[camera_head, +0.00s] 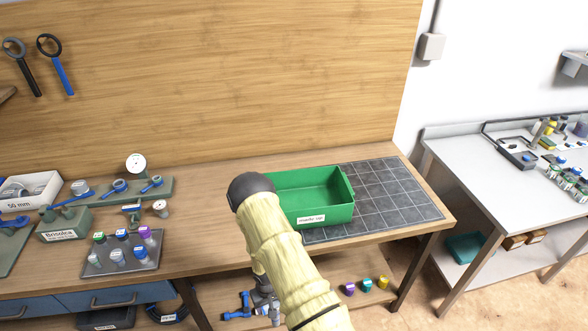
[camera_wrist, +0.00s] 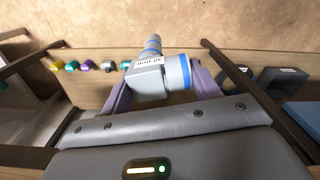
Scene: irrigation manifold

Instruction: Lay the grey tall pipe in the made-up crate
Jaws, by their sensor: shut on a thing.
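My gripper (camera_wrist: 160,88) is shut on a grey pipe piece (camera_wrist: 150,78) with a white label and a blue ring, between two purple fingers in the wrist view. A narrower grey end of the piece points away from my gripper. In the head view my arm hides most of the gripper, low in front of the bench, and the held piece is hard to make out. The green crate (camera_head: 338,212), labelled "made-up", stands on the bench top behind my arm. My arm covers its left end; the visible part of its inside looks empty.
A dark grid mat (camera_head: 400,200) lies around the crate's right side. A grey tray (camera_head: 122,262) of capped fittings stands left on the bench. Several small coloured pieces (camera_head: 367,284) lie on the lower shelf. A second table (camera_head: 500,190) stands right.

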